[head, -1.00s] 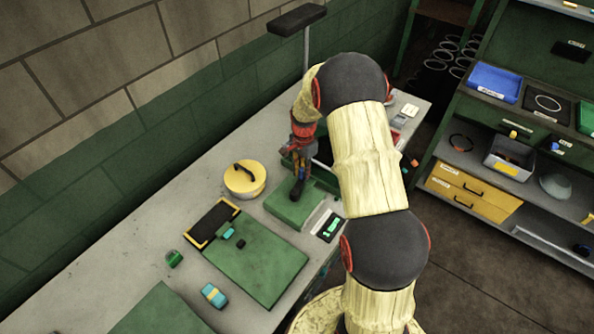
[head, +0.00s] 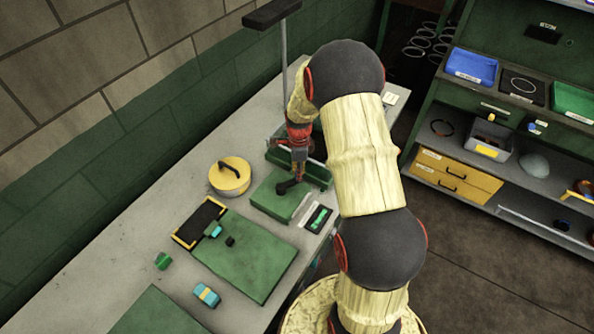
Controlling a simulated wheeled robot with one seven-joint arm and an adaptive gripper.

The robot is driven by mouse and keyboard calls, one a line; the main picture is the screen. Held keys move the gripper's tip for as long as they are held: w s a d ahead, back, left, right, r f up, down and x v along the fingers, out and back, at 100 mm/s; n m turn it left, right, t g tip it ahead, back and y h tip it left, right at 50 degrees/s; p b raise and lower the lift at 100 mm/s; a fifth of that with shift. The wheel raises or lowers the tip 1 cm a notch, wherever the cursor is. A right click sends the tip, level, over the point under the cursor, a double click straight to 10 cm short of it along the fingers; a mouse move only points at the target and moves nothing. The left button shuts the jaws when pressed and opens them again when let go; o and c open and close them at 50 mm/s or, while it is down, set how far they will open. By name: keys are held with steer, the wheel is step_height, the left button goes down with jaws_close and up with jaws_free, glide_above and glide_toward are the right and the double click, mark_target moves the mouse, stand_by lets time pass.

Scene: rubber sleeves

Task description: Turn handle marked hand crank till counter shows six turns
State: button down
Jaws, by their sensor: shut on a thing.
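A green box (head: 268,203) stands on the grey bench with a black hand crank (head: 284,188) on its top. My gripper (head: 299,174), red and grey, points down over the box's far right part and is shut on the crank's handle. The handle itself is mostly hidden by the fingers. The crank's arm reaches from the fingers toward the lower left. A small black counter (head: 318,218) with a lit green display sits to the right of the box, beside a white label plate (head: 304,211). Its digits are too small to read.
A green mat (head: 250,262) and a black-and-yellow tray (head: 199,222) lie nearer. A green bin (head: 318,174) and a lamp post (head: 284,75) stand behind. Shelves (head: 540,165) are at the right.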

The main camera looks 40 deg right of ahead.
steer(key=shift+s, duration=0.15)
stand_by(0.4)
steer(key=c, duration=1.6)
jaws_free()
steer(key=shift+c, duration=0.2)
steer(key=shift+r, duration=0.15)
step_height(320, 180, up, 12)
steer(key=shift+f, duration=0.15)
stand_by(1.1)
